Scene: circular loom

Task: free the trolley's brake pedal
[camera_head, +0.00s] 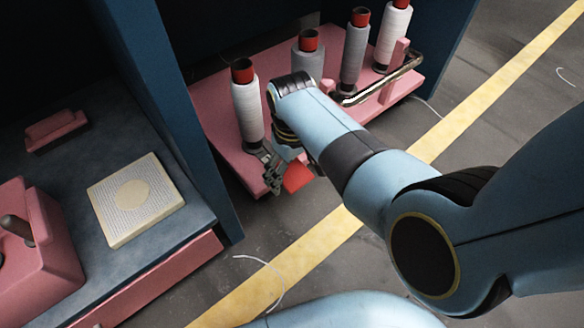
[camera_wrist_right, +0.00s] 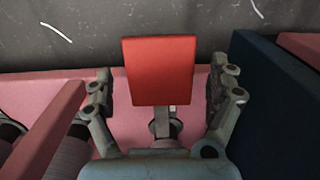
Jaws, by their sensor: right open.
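The red brake pedal (camera_head: 298,177) sticks out at the near edge of the pink trolley (camera_head: 212,100), low over the floor. In the right wrist view the pedal (camera_wrist_right: 160,71) is a flat red plate on a short metal stem, in front of the trolley's pink side (camera_wrist_right: 128,122). My right gripper (camera_head: 277,178) is at the pedal in the head view, partly hiding it. In the right wrist view the open fingers (camera_wrist_right: 168,90) stand on either side of the pedal, with a gap visible on both sides. My left gripper is not in view.
Several thread cones with red tops, one a white cone (camera_head: 248,112), stand on the trolley. A bent metal handle (camera_head: 385,80) is at its right. A dark blue panel (camera_head: 160,90) stands close left. A workbench (camera_head: 75,170) holds a cream pad (camera_head: 135,198). Floor is open near the yellow line (camera_head: 300,255).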

